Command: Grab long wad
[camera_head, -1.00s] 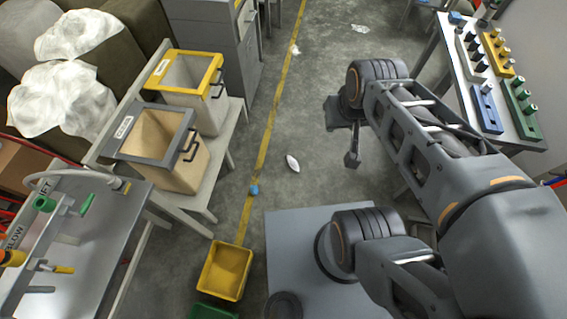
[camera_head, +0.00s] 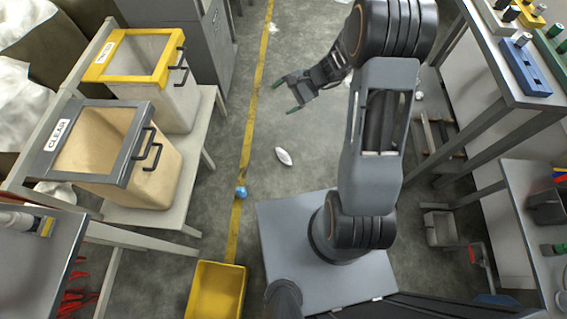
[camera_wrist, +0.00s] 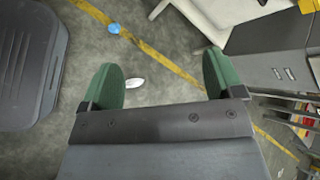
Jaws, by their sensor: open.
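The long wad (camera_head: 283,156) is a small white, elongated piece lying on the grey concrete floor, to the right of the yellow floor line. It also shows in the wrist view (camera_wrist: 135,83), just right of the left finger, which may cover its end. My gripper (camera_head: 286,97) has green fingertips and is beyond the wad in the head view, apart from it. In the wrist view my gripper (camera_wrist: 160,78) has its fingers wide apart with nothing held between them.
A blue ball (camera_head: 241,191) lies on the yellow line (camera_head: 247,140). A yellow tub (camera_head: 217,290) stands on the floor in front. A bench at left carries a yellow-rimmed bin (camera_head: 137,57) and a grey-rimmed CLEAR bin (camera_head: 95,128). Workbenches stand at right. Floor around the wad is clear.

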